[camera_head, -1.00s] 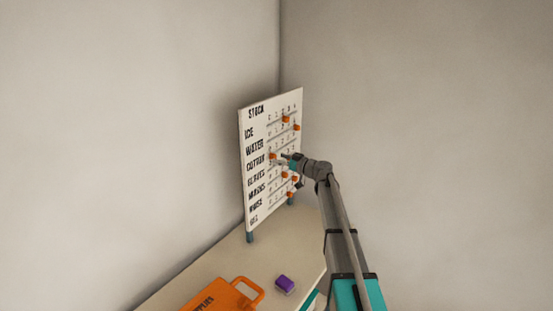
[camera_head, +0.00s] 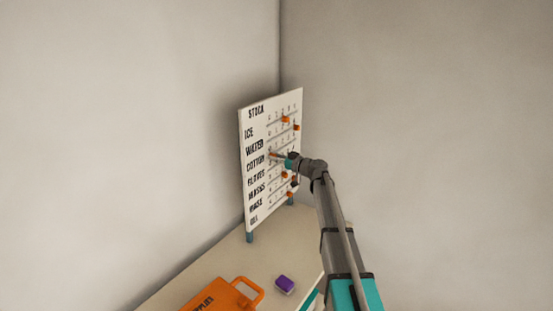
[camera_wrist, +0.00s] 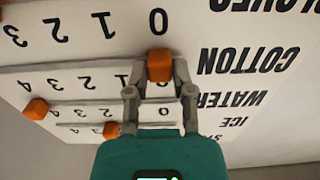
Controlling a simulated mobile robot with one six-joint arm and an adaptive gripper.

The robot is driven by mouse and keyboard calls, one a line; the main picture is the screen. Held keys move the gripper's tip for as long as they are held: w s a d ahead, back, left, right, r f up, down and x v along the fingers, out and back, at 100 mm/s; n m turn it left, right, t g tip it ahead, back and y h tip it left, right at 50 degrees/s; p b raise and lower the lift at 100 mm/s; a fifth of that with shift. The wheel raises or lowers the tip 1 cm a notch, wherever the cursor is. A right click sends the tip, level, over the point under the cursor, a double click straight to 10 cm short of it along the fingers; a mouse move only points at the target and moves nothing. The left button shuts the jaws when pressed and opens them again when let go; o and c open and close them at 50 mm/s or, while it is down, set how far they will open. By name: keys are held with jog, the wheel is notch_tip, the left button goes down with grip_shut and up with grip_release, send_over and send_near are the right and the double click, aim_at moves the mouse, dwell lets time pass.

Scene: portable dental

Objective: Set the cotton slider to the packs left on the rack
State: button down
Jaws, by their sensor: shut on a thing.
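The white stock board (camera_head: 249,200) stands on the table, with label rows and numbered slots. My gripper (camera_wrist: 160,78) is shut on the orange cotton slider (camera_wrist: 160,64). The slider sits at the label end of the cotton slot, level with the COTTON label (camera_wrist: 250,60) and to the right of the 1 in the wrist view, where the board appears upside down. My fingers hide the number beside it. In the head view my gripper (camera_head: 279,156) is against the board's face. No rack with packs can be seen.
Other orange sliders sit in the water slot (camera_wrist: 36,108) and ice slot (camera_wrist: 110,130); more show lower on the board (camera_head: 284,174). A purple box (camera_head: 285,284) and an orange supplies case (camera_head: 222,300) lie on the table (camera_head: 200,273). Walls stand behind.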

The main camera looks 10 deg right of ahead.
aim_at(276, 151)
jog(key=shift+w+d, duration=1.6)
jog(key=shift+w, duration=0.1)
jog(key=shift+c, duration=2.4)
grip_release()
jog(key=shift+a, duration=0.1)
jog(key=shift+s, duration=0.1)
jog(key=shift+s, duration=0.1)
jog(key=v, duration=1.2)
